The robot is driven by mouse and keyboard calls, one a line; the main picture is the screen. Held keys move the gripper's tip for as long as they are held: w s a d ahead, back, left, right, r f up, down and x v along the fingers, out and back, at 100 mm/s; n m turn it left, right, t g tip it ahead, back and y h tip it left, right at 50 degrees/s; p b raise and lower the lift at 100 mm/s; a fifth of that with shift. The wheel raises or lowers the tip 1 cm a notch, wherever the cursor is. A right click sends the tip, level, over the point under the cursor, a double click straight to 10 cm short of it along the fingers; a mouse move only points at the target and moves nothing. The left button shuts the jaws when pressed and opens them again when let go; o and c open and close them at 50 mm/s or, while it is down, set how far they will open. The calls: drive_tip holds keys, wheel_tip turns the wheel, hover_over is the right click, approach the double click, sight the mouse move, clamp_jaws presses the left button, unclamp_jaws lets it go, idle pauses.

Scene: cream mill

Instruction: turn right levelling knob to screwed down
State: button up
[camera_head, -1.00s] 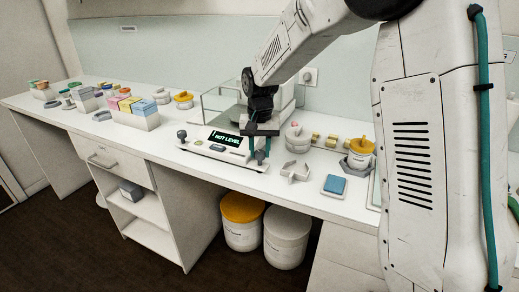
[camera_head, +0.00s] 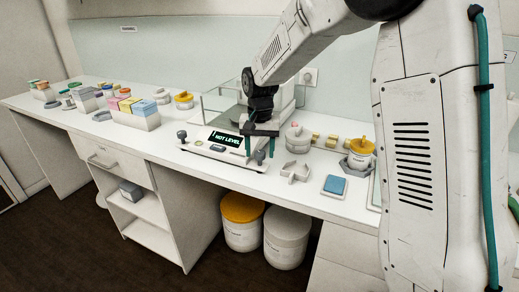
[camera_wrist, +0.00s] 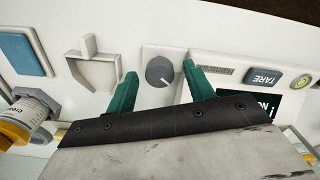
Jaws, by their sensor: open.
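The right levelling knob (camera_head: 260,157) is a dark grey round knob at the front right corner of the white balance (camera_head: 215,150). My gripper (camera_wrist: 160,84) is open, with one green finger on each side of the knob and gaps between. In the head view my gripper (camera_head: 259,151) is over that corner. The balance display (camera_head: 226,139) reads NOT LEVEL. The left levelling knob (camera_head: 182,136) stands at the other front corner.
A glass draft shield stands behind the display. To the right are a grey forked holder (camera_head: 294,172), a blue pad (camera_head: 334,186) and a yellow-lidded jar (camera_head: 360,152). Colourful boxes (camera_head: 133,108) stand farther left. Two tubs are under the bench.

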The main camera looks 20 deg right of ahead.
sight(260, 153)
wheel_tip(260, 153, up, 8)
drive_tip(key=shift+f, duration=0.1)
idle(0.4)
drive_tip(key=shift+s+f+n, duration=0.1)
drive_tip(key=shift+s+n, duration=0.05)
drive_tip(key=shift+n, duration=0.15)
drive_tip(key=s+d+r+n, duration=0.1)
drive_tip(key=s+n, duration=0.1)
drive_tip(key=s, duration=1.5)
drive_tip(key=s+d+r+n+t, duration=0.1)
drive_tip(key=s+d+r+n, duration=0.1)
drive_tip(key=s, duration=1.6)
drive_tip(key=shift+s+r, duration=0.25)
drive_tip(key=shift+s, duration=0.05)
